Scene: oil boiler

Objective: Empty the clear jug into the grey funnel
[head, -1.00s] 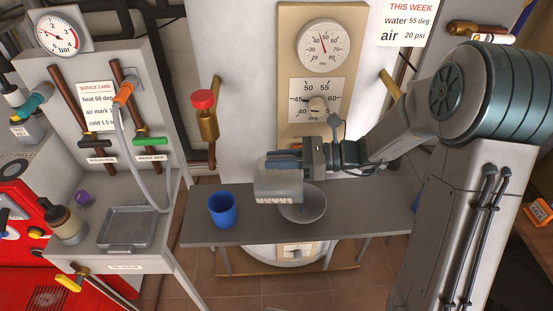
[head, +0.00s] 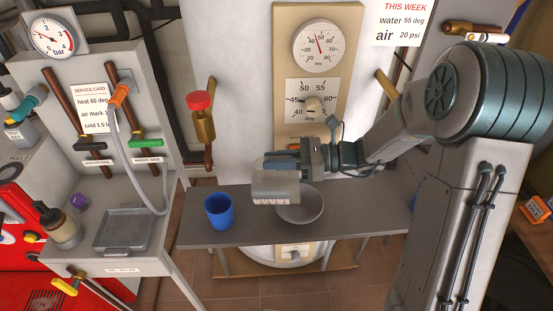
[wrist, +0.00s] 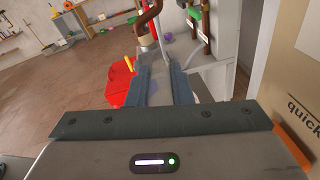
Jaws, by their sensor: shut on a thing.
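My gripper (head: 285,160) reaches in from the right above the bench, its fingers pointing left. It is shut on the clear jug (head: 275,187), a pale grey, blocky vessel with white marks along its lower edge. The jug hangs just below the fingers; its contents and tilt are hard to tell. The grey funnel (head: 303,212), a shallow round bowl shape, is on the bench below and slightly right of the jug, partly hidden by it.
A blue cup (head: 219,211) stands left of the funnel on the narrow grey bench (head: 240,235). A brass valve with a red cap (head: 201,115) rises behind the cup. On the left, a side unit holds a grey tray (head: 123,229), a grey hose and levers. A dial panel (head: 315,70) stands behind.

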